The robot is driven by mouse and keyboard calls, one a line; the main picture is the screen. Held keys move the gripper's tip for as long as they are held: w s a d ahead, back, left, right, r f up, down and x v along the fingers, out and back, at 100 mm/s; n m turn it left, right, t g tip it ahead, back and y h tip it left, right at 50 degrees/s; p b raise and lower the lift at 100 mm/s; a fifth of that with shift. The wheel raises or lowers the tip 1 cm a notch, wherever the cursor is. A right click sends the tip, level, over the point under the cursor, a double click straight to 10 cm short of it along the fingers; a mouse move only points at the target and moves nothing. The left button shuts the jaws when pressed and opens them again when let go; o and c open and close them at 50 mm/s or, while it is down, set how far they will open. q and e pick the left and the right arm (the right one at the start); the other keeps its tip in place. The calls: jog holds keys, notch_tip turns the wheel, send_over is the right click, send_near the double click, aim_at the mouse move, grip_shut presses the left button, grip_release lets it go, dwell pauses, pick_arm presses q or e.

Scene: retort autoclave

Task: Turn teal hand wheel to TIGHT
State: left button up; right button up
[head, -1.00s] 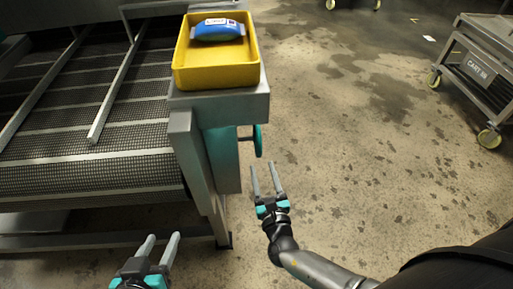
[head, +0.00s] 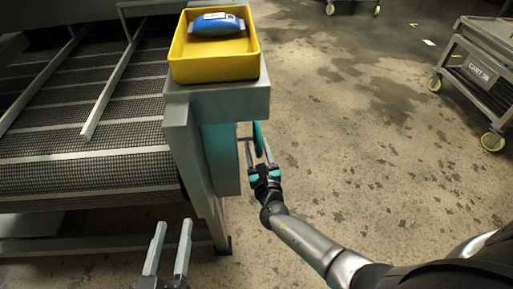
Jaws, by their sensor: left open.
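The teal hand wheel (head: 257,137) shows nearly edge-on, on a short shaft at the right side of the conveyor's end post. My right gripper (head: 257,147) comes up to it from below, with one finger on each side of the wheel's lower part. Its fingers are spread and I see a gap beside the wheel; contact is too small to tell. My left gripper (head: 173,224) is open and empty at the bottom of the view, in front of the conveyor and away from the wheel. No TIGHT marking is readable.
A yellow tray (head: 215,70) with a blue packet (head: 217,24) stands on the post top above the wheel. The mesh conveyor (head: 85,125) fills the left. A cart (head: 478,70) stands at the far right. The floor between is clear.

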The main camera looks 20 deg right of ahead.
jog(key=shift+w, duration=0.2)
grip_shut()
dwell(0.4)
jog(key=shift+a, duration=0.1)
